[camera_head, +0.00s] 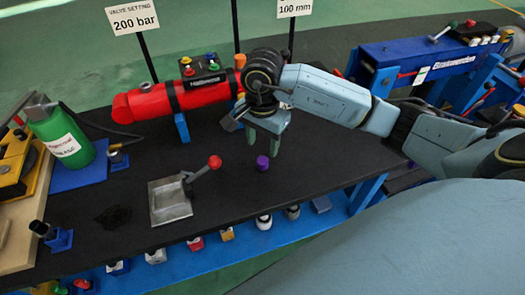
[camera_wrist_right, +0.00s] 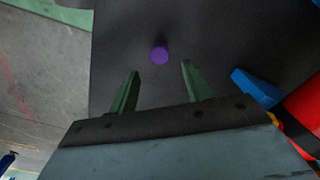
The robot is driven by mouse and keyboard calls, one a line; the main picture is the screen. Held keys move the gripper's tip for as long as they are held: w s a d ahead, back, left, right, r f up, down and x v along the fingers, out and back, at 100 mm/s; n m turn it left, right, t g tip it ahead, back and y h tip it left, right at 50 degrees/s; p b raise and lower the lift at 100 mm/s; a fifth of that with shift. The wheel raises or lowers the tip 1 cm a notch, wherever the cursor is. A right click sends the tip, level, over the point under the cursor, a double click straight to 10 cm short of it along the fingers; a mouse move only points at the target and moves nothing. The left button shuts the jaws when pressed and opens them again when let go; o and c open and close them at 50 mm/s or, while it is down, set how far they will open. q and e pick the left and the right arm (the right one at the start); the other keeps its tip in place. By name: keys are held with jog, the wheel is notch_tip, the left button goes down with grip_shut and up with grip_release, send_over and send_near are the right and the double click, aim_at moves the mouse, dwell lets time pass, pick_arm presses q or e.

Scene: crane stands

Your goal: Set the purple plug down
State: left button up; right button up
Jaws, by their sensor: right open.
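The purple plug (camera_head: 262,163) stands on the black table top (camera_head: 330,180), to the right of the metal plate with the red-knobbed lever. It also shows in the right wrist view (camera_wrist_right: 159,54), ahead of the fingertips and roughly between their lines. My right gripper (camera_head: 263,148) is open and empty, just behind and above the plug in the head view. Its two green fingers (camera_wrist_right: 160,75) are spread apart in the wrist view, with dark surface between them. The plug appears apart from both fingers. My left gripper is not in view.
A metal plate with a red-knobbed lever (camera_head: 170,203) stands left of the plug. A red cylinder (camera_head: 150,101) lies behind, on blue supports. A green bottle (camera_head: 60,143) stands at left. A blue lower shelf (camera_head: 335,215) holds several small items. The table around the plug is clear.

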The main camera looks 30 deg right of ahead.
aim_at(262, 160)
notch_tip(262, 160, up, 6)
